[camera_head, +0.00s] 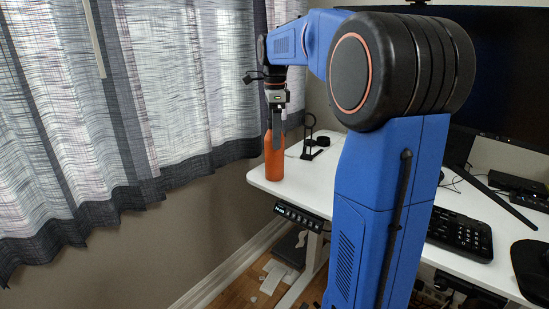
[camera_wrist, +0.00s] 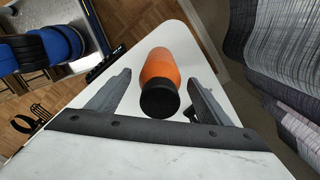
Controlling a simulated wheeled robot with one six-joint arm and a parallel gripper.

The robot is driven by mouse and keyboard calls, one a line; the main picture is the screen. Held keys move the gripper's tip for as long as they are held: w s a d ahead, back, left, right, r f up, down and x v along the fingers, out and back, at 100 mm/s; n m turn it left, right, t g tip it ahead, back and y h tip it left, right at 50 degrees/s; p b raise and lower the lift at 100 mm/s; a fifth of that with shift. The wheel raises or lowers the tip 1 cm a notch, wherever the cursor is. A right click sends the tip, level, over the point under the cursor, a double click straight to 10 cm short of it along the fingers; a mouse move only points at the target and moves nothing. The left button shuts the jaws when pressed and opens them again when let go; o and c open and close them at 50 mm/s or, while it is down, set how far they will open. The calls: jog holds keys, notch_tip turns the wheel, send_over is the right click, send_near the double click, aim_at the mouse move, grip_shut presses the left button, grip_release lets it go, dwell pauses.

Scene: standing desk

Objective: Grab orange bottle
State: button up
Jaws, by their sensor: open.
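The orange bottle (camera_head: 274,161) stands upright near the left corner of the white desk. In the wrist view the bottle (camera_wrist: 168,66) shows from above, its black cap (camera_wrist: 159,100) toward the camera. My gripper (camera_head: 277,122) points down over the bottle's top, and a finger hides the cap and part of the neck in the head view. In the wrist view my gripper (camera_wrist: 159,77) is open, with one finger on each side of the bottle and a visible gap to both.
A black stand (camera_head: 311,140) is right of the bottle on the desk (camera_head: 300,186). A keyboard (camera_head: 460,234) and a monitor (camera_head: 500,75) are farther right. Grey curtains (camera_head: 190,90) hang close on the left, and the desk edge is near the bottle.

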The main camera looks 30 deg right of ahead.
jog(key=shift+f, duration=0.35)
jog(key=shift+c, duration=0.2)
grip_shut()
jog(key=shift+r, duration=0.1)
